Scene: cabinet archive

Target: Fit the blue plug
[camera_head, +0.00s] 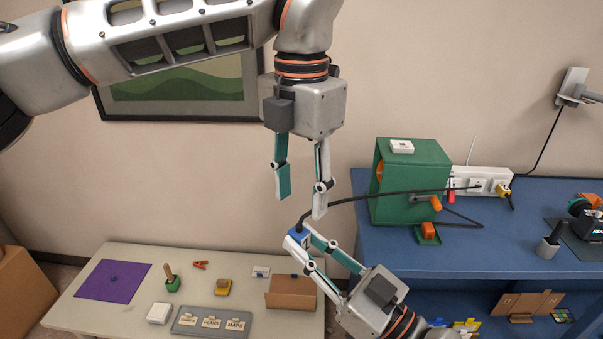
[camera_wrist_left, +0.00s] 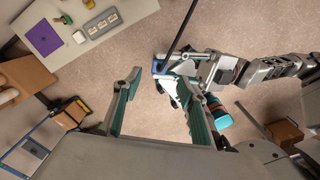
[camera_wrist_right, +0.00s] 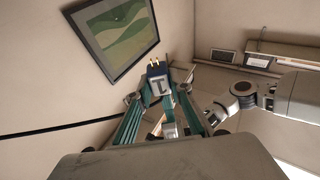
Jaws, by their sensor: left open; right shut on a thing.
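The blue plug (camera_head: 296,234) is in my right gripper (camera_head: 304,243), held in the air in the gap between the cream table and the blue bench. In the right wrist view the plug (camera_wrist_right: 157,82) sits between the fingertips, its metal prongs pointing up in the picture. A black cable (camera_head: 370,196) runs from it toward the white power strip (camera_head: 466,176) on the blue bench. My left gripper (camera_head: 301,203) is open and empty, pointing down just above the plug. The left wrist view shows the plug (camera_wrist_left: 160,67) between and beyond its open fingers.
A green housing (camera_head: 402,206) stands beside the power strip, with the cable passing across its front. A yellow plug (camera_head: 503,190) is at the strip's right end. A wall socket (camera_head: 573,84) is at upper right. The cream table (camera_head: 95,318) holds a purple mat, tray and small items.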

